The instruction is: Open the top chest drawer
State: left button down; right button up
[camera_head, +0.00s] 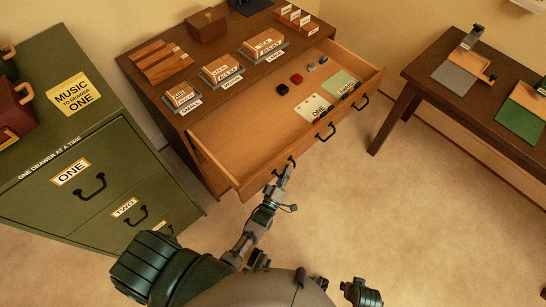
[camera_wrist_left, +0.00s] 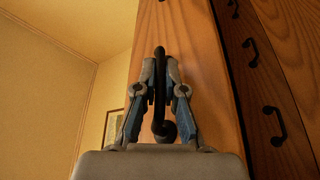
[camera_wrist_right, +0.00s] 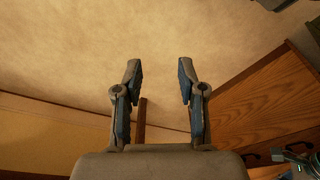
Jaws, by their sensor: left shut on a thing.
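The wooden chest (camera_head: 145,75) stands beyond my arms, with its wide top drawer (camera_head: 217,150) pulled well out. The drawer front carries several dark handles. My left gripper (camera_head: 286,173) is at the leftmost handle. In the left wrist view, my left gripper (camera_wrist_left: 161,92) is shut around this black handle (camera_wrist_left: 165,128), against the wooden drawer front (camera_wrist_left: 190,60). My right gripper (camera_wrist_right: 158,82) is open and empty in the right wrist view, apart from the chest.
A green cabinet (camera_head: 95,150) stands at the left. A dark table (camera_head: 425,75) stands at the right. Open carpet (camera_head: 400,220) lies in front.

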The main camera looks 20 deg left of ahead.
pick_arm(q)
jog(key=shift+s+d+f, duration=0.35)
jog(key=shift+s+f, duration=0.05)
jog(key=shift+f, duration=0.25)
jog(key=shift+s+d+r, duration=0.1)
jog(key=shift+s+d, duration=0.05)
jog(key=shift+d, duration=0.35)
jog(key=shift+s+d+r, duration=0.1)
jog(key=shift+d, duration=0.35)
jog(key=c, duration=1.6)
grip_release()
jog(key=shift+d, duration=0.2)
jog(key=o, duration=0.4)
jog(key=shift+c, duration=0.2)
jog(key=a+v, duration=0.1)
jog(key=v, duration=1)
jog(key=shift+s+a, duration=0.2)
jog(key=shift+s, duration=0.05)
pick_arm(e)
jog(key=shift+w+a+f, duration=0.25)
jog(key=shift+a+f, duration=0.25)
jog(key=shift+a, duration=0.15)
